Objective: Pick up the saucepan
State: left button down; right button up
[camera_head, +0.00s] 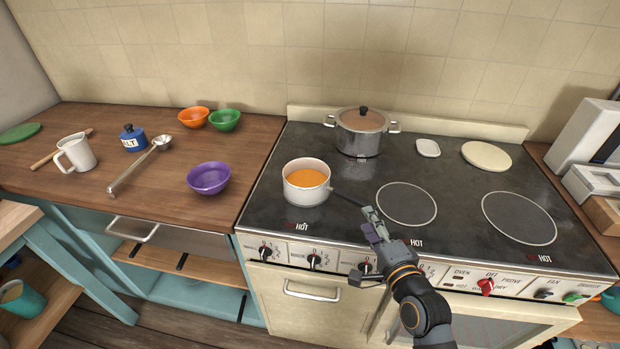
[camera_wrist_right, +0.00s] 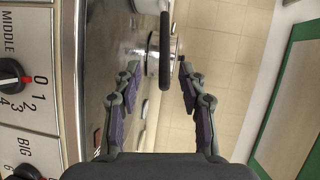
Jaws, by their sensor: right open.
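The saucepan (camera_head: 306,190) is white, holds orange contents and stands upright on the front left of the stove. Its dark handle (camera_head: 346,197) points right and toward the front. My right gripper (camera_head: 366,238) is open and empty near the handle's end, above the stove's front edge. In the right wrist view the handle (camera_wrist_right: 165,60) shows between the spread fingertips of the right gripper (camera_wrist_right: 160,70), with gaps on both sides. Part of the handle's end is hidden by the gripper in the head view. My left gripper is out of view.
A lidded steel pot (camera_head: 359,138) stands behind the saucepan. Empty burner rings (camera_head: 406,204) lie to the right. A purple bowl (camera_head: 209,178) and a ladle (camera_head: 135,171) rest on the wooden counter to the left. Knobs (camera_head: 314,261) line the stove's front.

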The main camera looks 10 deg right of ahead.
aim_at(360, 204)
jog(key=shift+w+a+r, duration=0.1)
jog(key=shift+w+r, duration=0.3)
jog(key=shift+w, duration=0.35)
jog(key=shift+w+a+f+p, duration=0.1)
jog(key=shift+w+f+p, duration=0.1)
jog(key=shift+w, duration=0.4)
jog(key=shift+w+a+f+p, duration=0.1)
jog(key=shift+w+f, duration=0.1)
jog(key=shift+w, duration=0.35)
jog(key=shift+w+f, duration=0.15)
jog(key=shift+w, duration=0.1)
jog(key=shift+w+a+r+p, duration=0.15)
jog(key=shift+w+r+p, duration=0.2)
jog(key=shift+w+p, duration=0.35)
jog(key=w, duration=0.2)
jog(key=shift+w+a+f, duration=0.25)
jog(key=shift+w+f, duration=0.05)
jog(key=shift+w, duration=0.05)
jog(key=shift+w+f, duration=0.2)
jog(key=shift+w, duration=0.2)
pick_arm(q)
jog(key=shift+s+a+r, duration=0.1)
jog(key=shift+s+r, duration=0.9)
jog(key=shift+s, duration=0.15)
pick_arm(e)
jog(key=shift+s, duration=0.1)
